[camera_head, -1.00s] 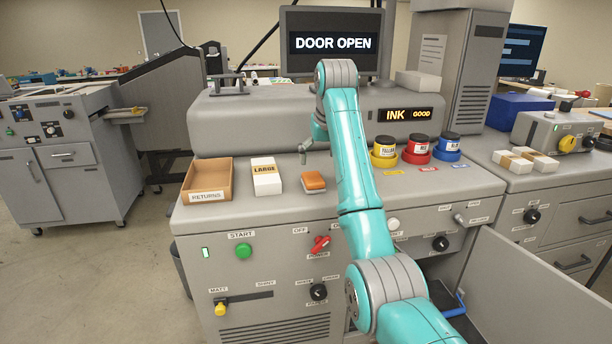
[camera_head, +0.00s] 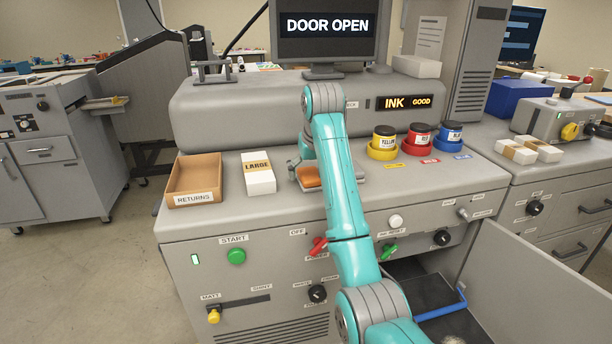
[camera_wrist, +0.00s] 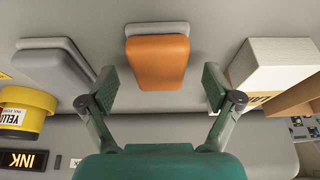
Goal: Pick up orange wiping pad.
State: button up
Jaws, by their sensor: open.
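The orange wiping pad (camera_head: 311,176) lies on the machine's top, partly hidden behind my arm in the head view. In the wrist view the orange pad (camera_wrist: 158,62) has a grey layer under it and sits between and just beyond my fingertips. My gripper (camera_wrist: 158,88) is open and empty, one finger to each side of the pad, apart from it. In the head view my gripper (camera_head: 294,166) is at the pad, mostly hidden by my arm.
A white LARGE block (camera_head: 259,178) and the RETURNS tray (camera_head: 196,199) stand left of the pad. A grey pad-like block (camera_wrist: 55,70) lies on its other side. Yellow (camera_head: 383,151), red (camera_head: 418,148) and blue (camera_head: 449,143) ink pots stand to the right. A door (camera_head: 535,285) hangs open below.

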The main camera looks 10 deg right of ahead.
jog(key=shift+w+f, duration=0.25)
jog(key=shift+f, duration=0.45)
jog(key=c, duration=1.3)
jog(key=shift+o, duration=0.2)
jog(key=shift+r, duration=0.1)
